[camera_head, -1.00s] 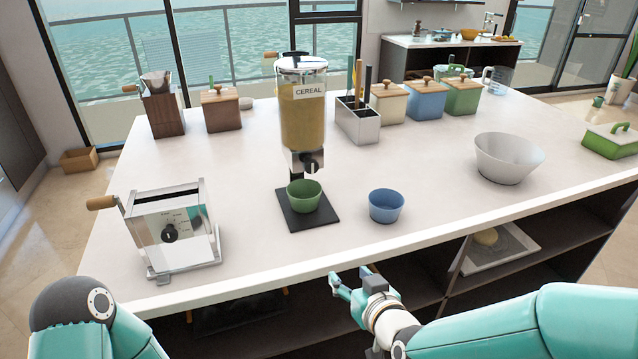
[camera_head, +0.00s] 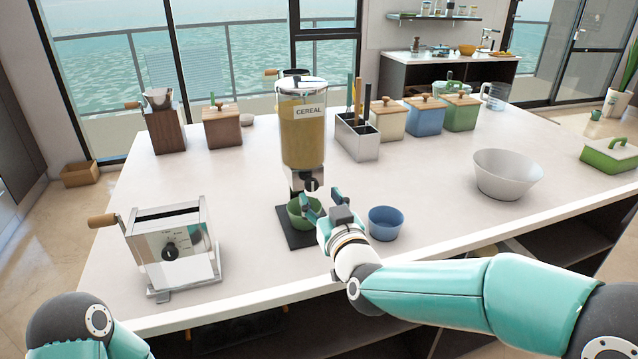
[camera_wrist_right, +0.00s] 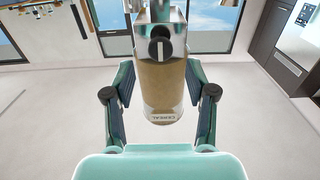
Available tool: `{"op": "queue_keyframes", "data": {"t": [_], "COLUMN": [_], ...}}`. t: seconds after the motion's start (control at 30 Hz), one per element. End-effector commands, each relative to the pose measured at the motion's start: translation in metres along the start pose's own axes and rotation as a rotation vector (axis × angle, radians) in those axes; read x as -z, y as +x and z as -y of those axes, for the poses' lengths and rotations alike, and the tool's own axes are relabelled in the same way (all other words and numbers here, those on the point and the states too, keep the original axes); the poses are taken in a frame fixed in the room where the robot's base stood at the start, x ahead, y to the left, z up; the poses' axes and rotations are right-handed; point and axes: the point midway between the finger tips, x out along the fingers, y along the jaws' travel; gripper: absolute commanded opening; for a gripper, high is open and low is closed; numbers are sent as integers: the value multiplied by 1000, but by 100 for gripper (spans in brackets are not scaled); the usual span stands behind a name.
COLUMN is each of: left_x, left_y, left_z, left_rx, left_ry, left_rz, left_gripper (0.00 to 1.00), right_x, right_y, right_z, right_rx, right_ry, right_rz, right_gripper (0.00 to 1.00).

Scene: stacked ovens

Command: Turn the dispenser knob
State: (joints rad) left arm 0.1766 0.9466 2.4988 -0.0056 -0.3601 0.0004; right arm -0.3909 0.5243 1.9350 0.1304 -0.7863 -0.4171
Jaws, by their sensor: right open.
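The cereal dispenser (camera_head: 302,138) stands upright on the white counter, with a clear body, a silver lid and a "CEREAL" label. Its dark round knob (camera_head: 311,185) faces me on the silver lower section. It also shows, upside down, in the right wrist view, where the knob (camera_wrist_right: 159,49) lies near the top centre. A green bowl (camera_head: 297,218) sits below it on a dark base, partly hidden by my right gripper (camera_head: 324,199). That gripper is open and empty, in front of and just below the knob, apart from it. Of my left arm only links show.
A blue bowl (camera_head: 386,222) stands just right of my right gripper. A silver machine with a dial (camera_head: 170,246) is at the left. A utensil holder (camera_head: 357,140) stands behind right of the dispenser, and a white bowl (camera_head: 508,175) at the right. Counter between them is clear.

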Motion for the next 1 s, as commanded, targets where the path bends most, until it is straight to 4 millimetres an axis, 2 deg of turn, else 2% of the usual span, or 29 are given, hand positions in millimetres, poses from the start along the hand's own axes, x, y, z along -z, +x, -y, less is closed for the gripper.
{"op": "queue_keyframes", "data": {"t": [0.1, 0.3, 0.67, 1.0], "left_x": [0, 0, 0, 0], "left_y": [-7, -11, -12, -12], "left_z": [-3, -4, -4, -4], "left_rx": [0, 0, 0, 0], "left_ry": [0, 0, 0, 0], "left_rz": [0, 0, 0, 0], "left_gripper": [100, 100, 100, 100], "right_x": [1, 0, -1, 0], "right_y": [22, 41, 45, 45], "right_z": [0, -1, -1, -2], "right_rx": [-1, -1, -1, -2], "right_ry": [0, 1, 1, 1], "right_rz": [1, 2, 1, 1], "right_gripper": [56, 56, 56, 1]}}
